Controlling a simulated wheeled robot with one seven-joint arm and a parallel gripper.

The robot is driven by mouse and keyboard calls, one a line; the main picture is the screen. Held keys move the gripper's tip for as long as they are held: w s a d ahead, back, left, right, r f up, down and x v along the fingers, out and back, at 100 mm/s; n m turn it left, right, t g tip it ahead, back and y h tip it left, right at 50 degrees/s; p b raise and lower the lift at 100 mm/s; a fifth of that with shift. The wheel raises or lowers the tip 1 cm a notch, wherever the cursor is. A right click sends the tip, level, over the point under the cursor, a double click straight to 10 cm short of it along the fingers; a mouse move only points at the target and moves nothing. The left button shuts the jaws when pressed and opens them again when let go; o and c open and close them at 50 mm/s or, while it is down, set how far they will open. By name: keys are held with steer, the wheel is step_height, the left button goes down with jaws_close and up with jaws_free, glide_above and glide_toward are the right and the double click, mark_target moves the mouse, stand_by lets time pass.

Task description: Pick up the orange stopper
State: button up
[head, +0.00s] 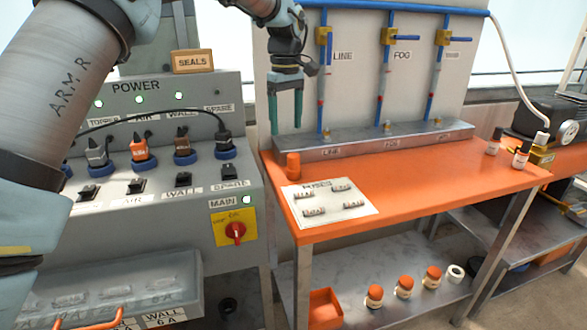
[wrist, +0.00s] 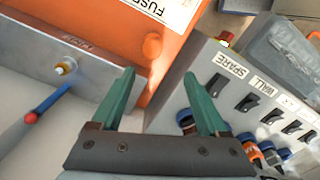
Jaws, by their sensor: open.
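The orange stopper (head: 293,165) stands upright on the orange bench top at its left end, just behind the white fuse sheet. In the wrist view the stopper (wrist: 152,46) shows beyond my fingertips, between their lines and a little nearer the left finger. My gripper (head: 286,128) hangs with its green fingers pointing down, above the stopper and apart from it. In the wrist view my gripper (wrist: 159,76) is open, with nothing between the fingers.
A grey metal manifold (head: 375,139) with blue pipes runs along the bench's back. A grey control panel (head: 160,120) with plugs and switches stands close on the left. The white fuse sheet (head: 328,213) holds several small fuses. The bench's middle is clear.

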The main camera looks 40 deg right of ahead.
mark_target(294, 155)
steer(key=shift+s+d, duration=0.6)
steer(key=shift+d, duration=0.1)
steer(key=shift+s+d+f, duration=0.1)
steer(key=shift+s+f, duration=0.05)
steer(key=shift+f, duration=0.15)
step_height(294, 155, down, 4)
steer(key=shift+f+p, duration=0.2)
steer(key=shift+p, duration=0.15)
steer(key=shift+f+p, duration=0.9)
steer(key=shift+f, duration=1.9)
jaws_close()
